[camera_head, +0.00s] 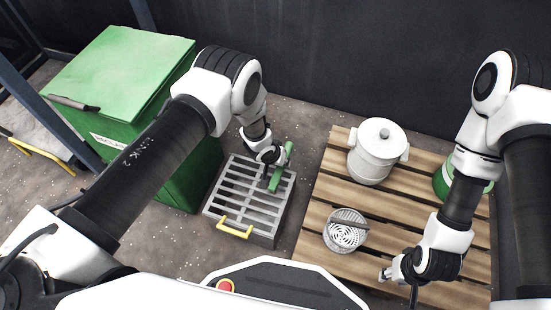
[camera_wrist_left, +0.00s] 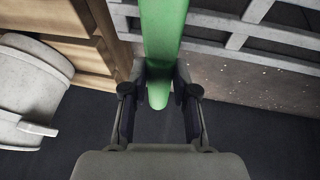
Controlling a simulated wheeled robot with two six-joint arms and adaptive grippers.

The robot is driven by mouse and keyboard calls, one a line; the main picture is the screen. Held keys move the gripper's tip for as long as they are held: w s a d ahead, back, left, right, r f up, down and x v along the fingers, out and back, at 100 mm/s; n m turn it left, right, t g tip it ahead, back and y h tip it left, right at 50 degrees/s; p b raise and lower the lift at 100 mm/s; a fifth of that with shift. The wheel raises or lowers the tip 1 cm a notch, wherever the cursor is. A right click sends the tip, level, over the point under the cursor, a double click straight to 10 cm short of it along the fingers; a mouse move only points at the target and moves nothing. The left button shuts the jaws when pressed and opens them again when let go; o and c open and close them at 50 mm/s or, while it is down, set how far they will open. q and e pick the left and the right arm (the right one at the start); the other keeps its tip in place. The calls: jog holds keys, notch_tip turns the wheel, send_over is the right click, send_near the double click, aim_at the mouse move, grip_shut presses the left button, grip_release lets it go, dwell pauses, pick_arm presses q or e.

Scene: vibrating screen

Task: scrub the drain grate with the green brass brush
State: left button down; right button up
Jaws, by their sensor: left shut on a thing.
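The green brush (camera_head: 281,170) is in my left gripper (camera_head: 275,166), over the far right part of the drain grate. The left wrist view shows its green handle (camera_wrist_left: 163,35) between the two fingers of that gripper (camera_wrist_left: 159,88). Its bristles are hidden, and I cannot tell whether it touches the grate. The drain grate (camera_head: 237,206) is a grey slotted box top on the floor with a yellow handle at its front. My right gripper (camera_head: 386,274) is low over the front right of the pallet, away from the grate; its jaws are too small to read.
A wooden pallet (camera_head: 314,222) right of the grate carries a white lidded pot (camera_head: 375,155), a round white strainer (camera_head: 345,236) and a green round object (camera_head: 443,183). A large green bin (camera_head: 125,70) stands left of the grate. Bare floor lies behind the grate.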

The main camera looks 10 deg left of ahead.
pick_arm(q)
jog(key=shift+d, duration=0.35)
notch_tip(320, 180, up, 5)
jog(key=p, duration=0.5)
jog(key=shift+r, duration=0.15)
jog(key=shift+n, duration=0.3)
